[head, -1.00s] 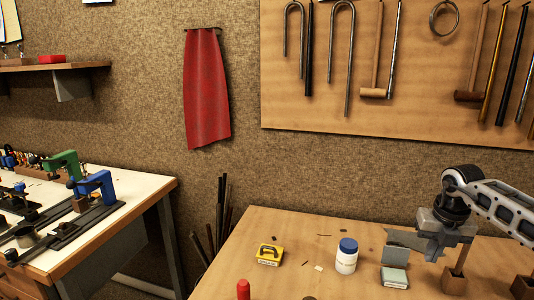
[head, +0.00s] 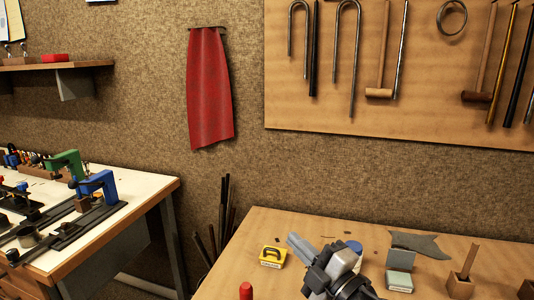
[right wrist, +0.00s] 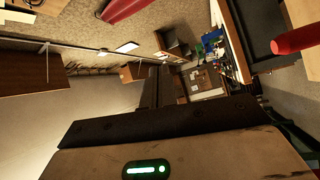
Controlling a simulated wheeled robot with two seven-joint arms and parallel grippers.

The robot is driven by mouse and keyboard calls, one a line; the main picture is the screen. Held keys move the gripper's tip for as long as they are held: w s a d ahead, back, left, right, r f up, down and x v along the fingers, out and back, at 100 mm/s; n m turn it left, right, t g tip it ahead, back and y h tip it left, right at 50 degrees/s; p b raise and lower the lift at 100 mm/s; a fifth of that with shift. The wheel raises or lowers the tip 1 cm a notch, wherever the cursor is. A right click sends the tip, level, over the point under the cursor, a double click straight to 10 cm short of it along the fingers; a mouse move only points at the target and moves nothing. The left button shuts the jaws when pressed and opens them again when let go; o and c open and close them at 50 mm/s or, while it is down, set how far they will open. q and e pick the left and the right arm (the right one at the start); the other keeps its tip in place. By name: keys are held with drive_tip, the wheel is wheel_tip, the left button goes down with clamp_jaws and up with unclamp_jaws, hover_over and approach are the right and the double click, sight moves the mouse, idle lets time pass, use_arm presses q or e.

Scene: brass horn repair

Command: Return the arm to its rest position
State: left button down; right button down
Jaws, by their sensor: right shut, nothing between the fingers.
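My right gripper (head: 292,240) is over the wooden bench in the lower middle of the head view. Its fingers are together, empty, and point up and to the left in the picture. The wrist and dark joints behind them hide part of the bench. In the right wrist view, the dark shut fingers (right wrist: 162,88) show in the middle, with nothing between them. My left gripper is not in view.
On the wooden bench (head: 262,222) are a yellow box (head: 272,257), a blue-lidded bottle (head: 354,246) partly hidden by my gripper, a grey-green box (head: 399,281) and a wooden block (head: 461,285). A white-topped bench (head: 140,186) stands left.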

drive_tip(key=s+d+f+m+g+h, duration=0.4)
drive_tip(key=s+d+f+m+h, duration=0.8)
drive_tip(key=m, duration=0.5)
drive_tip(key=s+d+f+m+g, duration=0.15)
drive_tip(key=s+f+g, duration=0.25)
drive_tip(key=s, duration=0.5)
drive_tip(key=s+d+f+m+g, duration=0.1)
drive_tip(key=s+f+m+g, duration=0.2)
drive_tip(key=s, duration=0.6)
drive_tip(key=w+a+f+n+t+y, duration=0.1)
drive_tip(key=w+a+f+t+y, duration=0.1)
drive_tip(key=w+a+f+t, duration=0.3)
wheel_tip(320, 180, down, 4)
drive_tip(key=shift+w+f+n+y, duration=0.25)
drive_tip(key=shift+w+n+y, duration=0.05)
drive_tip(key=shift+w+n, duration=0.05)
drive_tip(key=shift+d, duration=0.1)
